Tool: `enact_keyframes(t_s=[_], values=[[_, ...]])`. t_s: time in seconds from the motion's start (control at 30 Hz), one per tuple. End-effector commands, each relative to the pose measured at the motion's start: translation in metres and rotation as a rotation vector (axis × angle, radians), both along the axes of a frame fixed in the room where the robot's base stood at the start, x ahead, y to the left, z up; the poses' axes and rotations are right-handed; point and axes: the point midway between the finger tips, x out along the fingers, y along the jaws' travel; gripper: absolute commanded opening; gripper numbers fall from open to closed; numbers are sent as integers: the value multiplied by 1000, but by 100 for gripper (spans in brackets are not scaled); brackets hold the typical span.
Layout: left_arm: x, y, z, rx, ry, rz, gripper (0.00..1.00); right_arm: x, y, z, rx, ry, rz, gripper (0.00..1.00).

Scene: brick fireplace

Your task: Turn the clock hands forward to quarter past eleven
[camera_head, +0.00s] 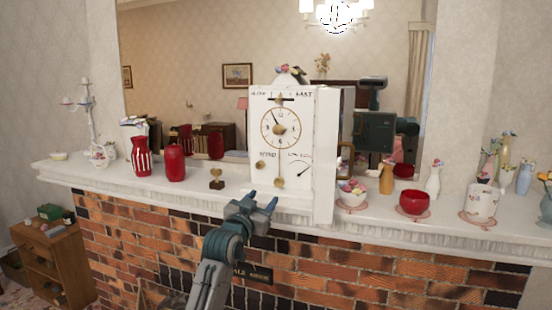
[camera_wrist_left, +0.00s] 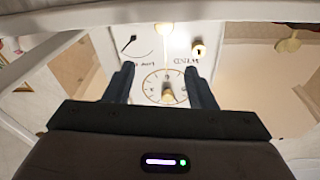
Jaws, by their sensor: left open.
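The white clock (camera_head: 308,100) stands upright on the mantel, its face toward me. Its round dial (camera_head: 281,128) has a brass centre knob; a thin hand points up and left, near eleven. A rod with a brass bob (camera_head: 279,182) hangs below the dial. My left gripper (camera_head: 262,200) is open and empty, low in front of the clock. In the left wrist view the face is upside down, and the dial (camera_wrist_left: 165,86) shows between the open fingers (camera_wrist_left: 160,70). I cannot tell the exact gap to the face. My right gripper is out of view.
A brass heart ornament (camera_head: 216,179) and a red vase (camera_head: 175,163) stand left of the clock. A flower bowl (camera_head: 352,194) and a red bowl (camera_head: 413,202) stand right of it. The mantel edge (camera_head: 130,188) runs below the clock. A mirror (camera_head: 200,55) is behind.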

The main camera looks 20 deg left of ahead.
Motion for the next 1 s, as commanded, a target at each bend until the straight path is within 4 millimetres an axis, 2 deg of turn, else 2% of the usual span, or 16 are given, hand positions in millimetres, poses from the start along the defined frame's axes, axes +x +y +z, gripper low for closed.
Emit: enact_keyframes(t_s=[0.03,0.1,0.2,0.27,0.47,0.8,1.0], values=[[9,1,32,-5,-60,0,50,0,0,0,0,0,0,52],[17,3,66,-9,-127,1,50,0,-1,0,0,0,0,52],[24,5,100,-14,-195,1,50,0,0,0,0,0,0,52],[25,5,113,-17,-220,2,50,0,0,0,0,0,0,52],[36,5,129,-19,-242,3,50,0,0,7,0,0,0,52],[89,0,152,-19,-237,2,50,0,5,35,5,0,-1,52],[114,-2,160,-19,-237,2,50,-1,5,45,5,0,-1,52]])
